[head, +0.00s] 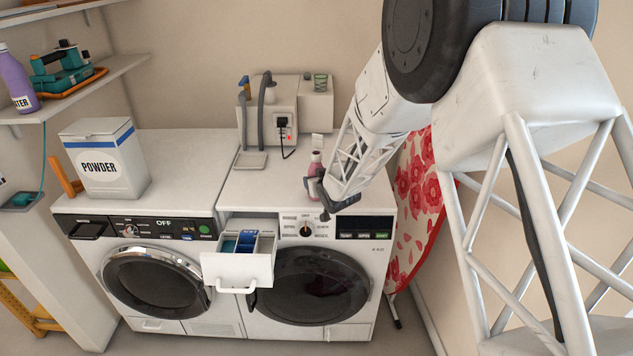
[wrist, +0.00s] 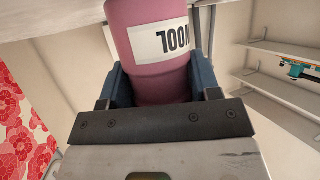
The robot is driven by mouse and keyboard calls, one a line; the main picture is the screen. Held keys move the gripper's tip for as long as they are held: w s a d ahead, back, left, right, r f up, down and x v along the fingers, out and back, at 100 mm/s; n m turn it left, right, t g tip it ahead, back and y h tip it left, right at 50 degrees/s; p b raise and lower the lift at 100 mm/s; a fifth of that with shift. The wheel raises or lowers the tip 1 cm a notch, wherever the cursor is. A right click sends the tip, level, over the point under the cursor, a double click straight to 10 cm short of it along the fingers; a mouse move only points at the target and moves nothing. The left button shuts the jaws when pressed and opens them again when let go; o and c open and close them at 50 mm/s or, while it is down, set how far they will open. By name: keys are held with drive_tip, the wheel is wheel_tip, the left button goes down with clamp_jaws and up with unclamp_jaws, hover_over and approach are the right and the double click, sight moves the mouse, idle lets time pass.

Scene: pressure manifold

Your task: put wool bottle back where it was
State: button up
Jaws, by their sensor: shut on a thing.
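The wool bottle (head: 315,172) is pink with a white label, and looks upright over the right machine's top near its front. In the wrist view the bottle (wrist: 152,70) sits between both dark fingers, and its label lettering appears upside down. My gripper (head: 319,193) is shut on the bottle's body; in the wrist view the gripper (wrist: 162,88) has a finger on each side. The bottle's lower part is partly hidden by the gripper in the head view. I cannot tell whether its base touches the machine top.
The right machine's detergent drawer (head: 238,268) is pulled open, with blue inside. A powder box (head: 104,160) stands on the left machine. A grey-white unit (head: 268,112) with hoses stands at the back. A purple bottle (head: 15,80) is on the left shelf. A floral ironing board (head: 420,210) leans at right.

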drive_tip(key=shift+f, duration=0.15)
drive_tip(key=o, duration=1.1)
drive_tip(key=shift+c, duration=0.2)
drive_tip(key=v, duration=1.2)
idle(0.5)
